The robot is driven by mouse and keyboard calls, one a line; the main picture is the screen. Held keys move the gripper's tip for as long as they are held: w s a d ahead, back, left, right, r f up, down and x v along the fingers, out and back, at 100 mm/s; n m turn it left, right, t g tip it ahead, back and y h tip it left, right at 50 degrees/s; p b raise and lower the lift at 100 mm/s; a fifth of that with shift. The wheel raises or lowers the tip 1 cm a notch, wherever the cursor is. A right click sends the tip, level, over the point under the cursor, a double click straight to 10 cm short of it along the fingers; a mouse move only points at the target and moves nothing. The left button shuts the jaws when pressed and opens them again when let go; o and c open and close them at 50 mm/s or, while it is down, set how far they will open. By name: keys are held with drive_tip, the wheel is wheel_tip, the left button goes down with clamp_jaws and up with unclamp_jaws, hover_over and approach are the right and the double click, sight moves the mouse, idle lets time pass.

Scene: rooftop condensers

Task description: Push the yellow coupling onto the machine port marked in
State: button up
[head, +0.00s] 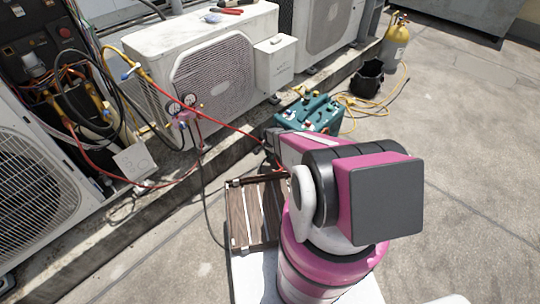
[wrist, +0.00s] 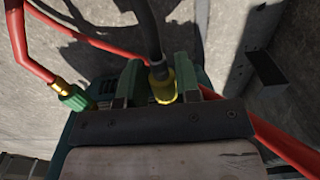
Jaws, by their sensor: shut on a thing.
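The yellow coupling (wrist: 162,86) is on the end of a dark hose (wrist: 149,32) in the wrist view. My gripper (wrist: 158,76) is shut on it, with a green finger on each side. The teal machine (head: 322,112) stands on the ground in the head view, just beyond my gripper. A strip of teal also shows behind my gripper in the wrist view. The port marked in cannot be made out, and I cannot tell whether the coupling touches a port. My arm hides the coupling in the head view.
A red hose (wrist: 27,45) with a green coupling (wrist: 76,98) is left of my gripper in the wrist view. Gauges (head: 181,108) hang by the condenser (head: 212,70). A black bucket (head: 367,79) and gas cylinder (head: 394,43) stand beyond the machine. Right-hand ground is clear.

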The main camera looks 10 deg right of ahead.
drive_tip(key=shift+w+d, duration=0.2)
drive_tip(key=shift+d, duration=0.1)
idle(0.5)
drive_tip(key=o, duration=1.1)
drive_tip(key=s+a, duration=0.1)
drive_tip(key=a, duration=0.1)
drive_tip(key=s+a, duration=0.3)
drive_tip(key=a, duration=0.1)
drive_tip(key=shift+s, duration=0.2)
